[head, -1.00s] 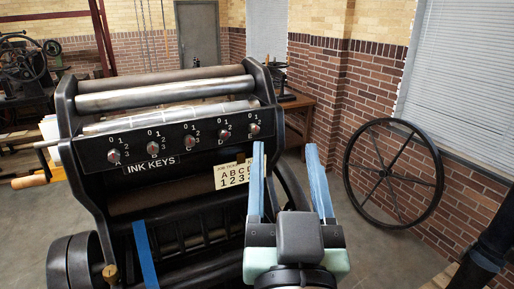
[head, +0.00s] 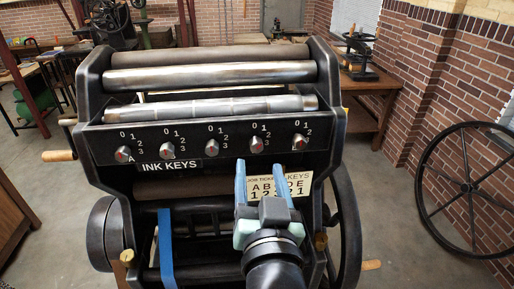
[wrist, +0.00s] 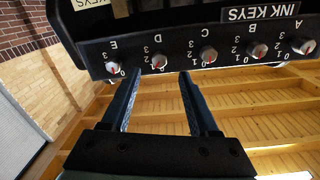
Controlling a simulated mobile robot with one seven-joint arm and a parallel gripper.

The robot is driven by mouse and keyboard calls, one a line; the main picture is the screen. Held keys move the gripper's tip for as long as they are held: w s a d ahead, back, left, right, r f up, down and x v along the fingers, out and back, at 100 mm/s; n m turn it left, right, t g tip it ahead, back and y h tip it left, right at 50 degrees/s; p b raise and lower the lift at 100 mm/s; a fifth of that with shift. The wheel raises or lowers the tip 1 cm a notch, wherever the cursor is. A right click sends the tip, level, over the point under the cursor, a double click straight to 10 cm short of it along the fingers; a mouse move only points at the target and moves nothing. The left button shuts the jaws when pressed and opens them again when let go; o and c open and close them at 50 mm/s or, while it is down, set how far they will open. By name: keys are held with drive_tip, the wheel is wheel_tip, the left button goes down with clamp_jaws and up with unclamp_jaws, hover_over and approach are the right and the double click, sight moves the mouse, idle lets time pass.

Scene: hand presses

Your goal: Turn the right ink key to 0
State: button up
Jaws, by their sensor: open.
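The right ink key (head: 299,140) is a small round knob with a red mark, at the right end of a row of ink keys on the black press. In the wrist view, which is upside down, it is the knob labelled E (wrist: 112,67). Its exact setting is too small to read. My gripper (head: 263,168) is open and empty, below and left of the right key in the head view. In the wrist view, its fingers (wrist: 159,75) point towards the D key (wrist: 159,62), with the right key just outside the left finger. No contact shows.
A job ticket (head: 300,184) on the press is partly hidden by my gripper. A blue strip (head: 165,250) hangs at the press's front. A flywheel (head: 466,190) leans by the brick wall. A wooden table (head: 372,88) stands behind right.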

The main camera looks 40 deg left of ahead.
sight(257, 148)
drive_tip(key=p+x, duration=0.1)
drive_tip(key=x, duration=0.5)
drive_tip(key=shift+w+p, duration=0.1)
drive_tip(key=shift+p, duration=0.3)
clamp_jaws()
